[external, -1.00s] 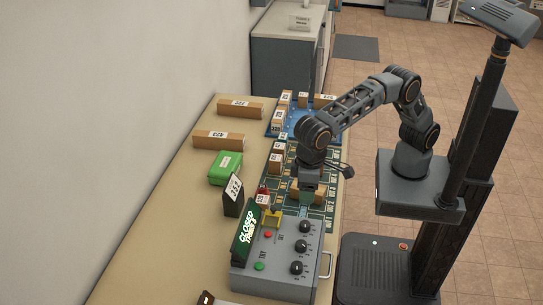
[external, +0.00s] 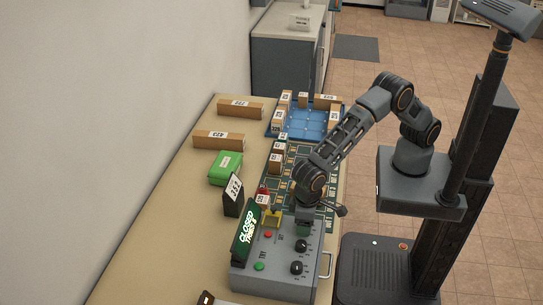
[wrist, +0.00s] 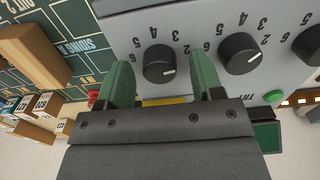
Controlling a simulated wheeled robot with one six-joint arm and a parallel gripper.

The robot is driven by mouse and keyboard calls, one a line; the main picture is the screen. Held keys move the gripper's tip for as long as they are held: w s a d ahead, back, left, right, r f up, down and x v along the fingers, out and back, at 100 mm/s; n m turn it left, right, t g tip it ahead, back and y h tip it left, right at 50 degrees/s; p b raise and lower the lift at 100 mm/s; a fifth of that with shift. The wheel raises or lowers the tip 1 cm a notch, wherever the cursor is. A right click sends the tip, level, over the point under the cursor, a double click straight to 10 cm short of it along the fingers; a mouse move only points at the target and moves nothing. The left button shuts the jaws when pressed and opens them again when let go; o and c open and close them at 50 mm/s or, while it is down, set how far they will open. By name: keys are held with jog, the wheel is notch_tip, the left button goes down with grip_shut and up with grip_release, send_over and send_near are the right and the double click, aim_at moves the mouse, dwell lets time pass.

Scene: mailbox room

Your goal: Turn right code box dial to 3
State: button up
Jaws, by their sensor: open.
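The grey code box (external: 272,268) stands at the near end of the table, with a display reading CLOSED (external: 246,232). My gripper (external: 303,231) is pointing down over the box's far end, where it hides the right dial. In the wrist view the right dial (wrist: 160,64), black and round, lies between my two green fingers, which are open and apart from it at the sides. Its white mark points toward the picture's right; numbers ring it, partly hidden. The middle dial (wrist: 239,54) and the left dial (wrist: 308,45) are beside it; both also show in the external view.
A green button (external: 260,266) and a red button (external: 268,234) are on the box. A sign reading 352 (external: 233,195) stands behind it. A green box (external: 225,167), several cartons and a blue tray (external: 314,124) are farther along the table.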

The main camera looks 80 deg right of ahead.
jog(key=shift+f, duration=0.25)
jog(key=shift+c, duration=0.2)
jog(key=c, duration=0.9)
